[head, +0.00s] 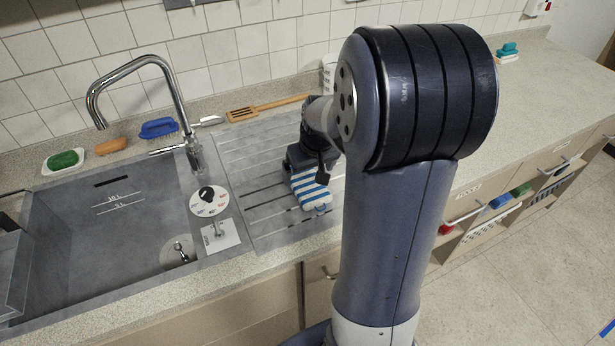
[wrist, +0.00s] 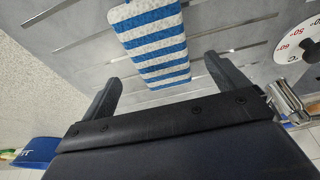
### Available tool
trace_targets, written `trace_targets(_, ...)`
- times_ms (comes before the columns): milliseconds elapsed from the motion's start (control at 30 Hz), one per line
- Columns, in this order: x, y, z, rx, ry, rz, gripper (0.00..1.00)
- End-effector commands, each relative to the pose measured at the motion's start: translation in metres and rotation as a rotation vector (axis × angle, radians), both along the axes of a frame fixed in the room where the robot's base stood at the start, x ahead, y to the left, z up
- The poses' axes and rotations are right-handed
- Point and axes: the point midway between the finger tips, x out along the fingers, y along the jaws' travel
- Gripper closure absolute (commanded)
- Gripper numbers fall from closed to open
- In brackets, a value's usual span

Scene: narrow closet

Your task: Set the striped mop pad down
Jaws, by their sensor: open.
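The striped mop pad (head: 310,188), blue and white, lies on the ribbed drainboard (head: 265,205) to the right of the sink basin. It also shows in the wrist view (wrist: 155,45), where its plain whitish end points to the top of the picture. My gripper (wrist: 165,75) is open, with one finger on each side of the pad's striped end and visible gaps between them. In the head view my gripper (head: 308,165) is over the pad's far end and partly hides it. Whether the pad touches the drainboard everywhere cannot be told.
A wooden spatula (head: 265,108), a blue brush (head: 159,128) and an orange sponge (head: 111,146) lie along the back. The tap (head: 180,110) rises left of my arm. The basin (head: 105,225) is at left. Counter at far right is mostly clear.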

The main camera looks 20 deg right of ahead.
Motion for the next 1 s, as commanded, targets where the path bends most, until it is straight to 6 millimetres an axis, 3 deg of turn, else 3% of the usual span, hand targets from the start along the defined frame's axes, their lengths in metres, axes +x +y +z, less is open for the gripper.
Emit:
trace_targets(200,-0.012,0.0,0.042,-0.002,-0.004,-0.002,0.06)
trace_targets(400,-0.02,0.0,0.066,-0.001,-0.001,0.0,0.06)
trace_targets(833,-0.022,0.0,0.072,0.0,0.001,0.0,0.06)
trace_targets(1000,-0.019,0.0,0.063,0.001,0.004,0.0,0.06)
